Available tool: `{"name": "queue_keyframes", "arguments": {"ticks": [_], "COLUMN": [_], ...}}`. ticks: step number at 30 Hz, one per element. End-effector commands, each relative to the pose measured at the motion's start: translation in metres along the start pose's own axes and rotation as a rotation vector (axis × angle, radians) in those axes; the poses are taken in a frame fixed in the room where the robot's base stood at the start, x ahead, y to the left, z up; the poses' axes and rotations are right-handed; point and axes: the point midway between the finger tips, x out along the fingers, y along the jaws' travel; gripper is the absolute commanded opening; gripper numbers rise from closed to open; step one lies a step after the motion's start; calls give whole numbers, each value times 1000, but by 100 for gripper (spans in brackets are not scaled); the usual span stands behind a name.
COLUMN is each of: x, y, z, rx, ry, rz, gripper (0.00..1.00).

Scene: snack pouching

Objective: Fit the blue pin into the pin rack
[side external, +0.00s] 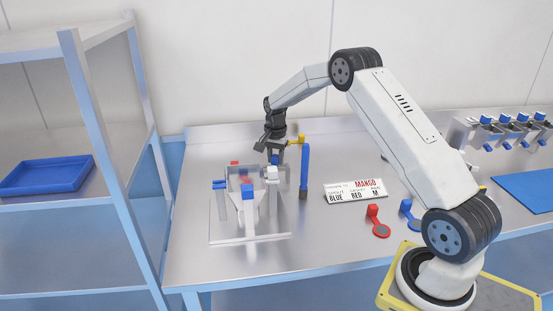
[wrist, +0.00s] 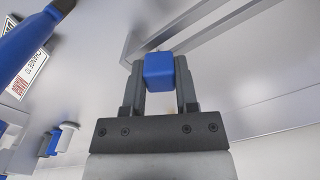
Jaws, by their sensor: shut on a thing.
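My gripper (side external: 275,150) is over the back of the metal fixture on the bench. In the wrist view its two dark fingers (wrist: 160,75) are shut on a blue block-shaped piece, the blue pin (wrist: 159,72). Its lower part is hidden from the wrist camera. In the side view a small bit of the blue pin (side external: 275,159) shows below the fingers. I cannot tell which part of the fixture (side external: 222,236) is the pin rack, nor whether the pin touches it.
A sign (side external: 355,191) reads MANGO, BLUE, RED, M. Red (side external: 377,222) and blue (side external: 410,214) pieces lie farther right. A blue tray (side external: 46,175) is on the left shelf. Bench front is clear.

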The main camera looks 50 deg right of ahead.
Motion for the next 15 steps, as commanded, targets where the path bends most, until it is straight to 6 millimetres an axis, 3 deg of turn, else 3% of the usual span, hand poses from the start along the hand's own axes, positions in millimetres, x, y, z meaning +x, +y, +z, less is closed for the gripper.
{"name": "queue_keyframes", "arguments": {"ticks": [15], "x": [10], "y": [0], "z": [0], "rx": [0], "ry": [0], "rz": [0], "gripper": [0]}}
